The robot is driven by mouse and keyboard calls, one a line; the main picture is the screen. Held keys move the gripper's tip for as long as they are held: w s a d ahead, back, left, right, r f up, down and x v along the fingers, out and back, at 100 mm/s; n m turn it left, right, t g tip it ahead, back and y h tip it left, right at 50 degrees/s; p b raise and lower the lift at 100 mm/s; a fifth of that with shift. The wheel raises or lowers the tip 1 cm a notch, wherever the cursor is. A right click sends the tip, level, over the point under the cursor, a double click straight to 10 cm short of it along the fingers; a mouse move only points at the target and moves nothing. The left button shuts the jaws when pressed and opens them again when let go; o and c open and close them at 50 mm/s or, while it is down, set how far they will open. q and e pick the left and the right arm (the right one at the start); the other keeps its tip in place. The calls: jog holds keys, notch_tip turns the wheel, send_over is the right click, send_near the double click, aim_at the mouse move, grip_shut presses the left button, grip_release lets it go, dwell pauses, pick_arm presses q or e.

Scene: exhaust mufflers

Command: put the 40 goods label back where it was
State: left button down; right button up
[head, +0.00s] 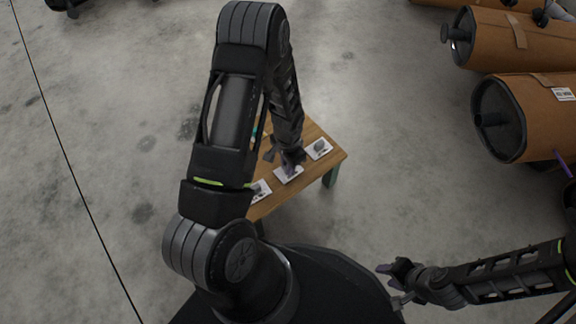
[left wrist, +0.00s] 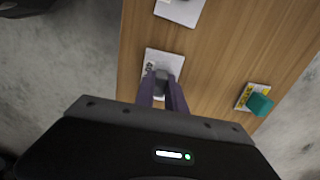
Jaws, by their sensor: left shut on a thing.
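My left gripper (head: 291,161) reaches down over a small wooden table. In the left wrist view its purple fingers (left wrist: 163,92) are shut on a dark grey block (left wrist: 163,78) that stands on a white printed card (left wrist: 151,63). The card is at or very near the table top; I cannot tell if they touch. The print is too small to read, so I cannot tell which label is the 40 goods one. My right gripper (head: 389,284) is off to the lower right, away from the table, and looks open and empty.
The wooden table (head: 327,160) also bears a white card with a grey piece (head: 319,148) and another white card (head: 260,190). A teal block on a yellow-and-white card (left wrist: 259,103) lies to the right. Brown wrapped mufflers (head: 541,115) lie at the right.

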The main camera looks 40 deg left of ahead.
pick_arm(q)
jog(key=shift+f, duration=0.15)
jog(key=c, duration=1.4)
grip_release()
jog(key=shift+r, duration=0.55)
notch_tip(320, 180, up, 11)
jog(key=p, duration=0.4)
jog(key=shift+r+p, duration=0.1)
jog(key=shift+p, duration=0.2)
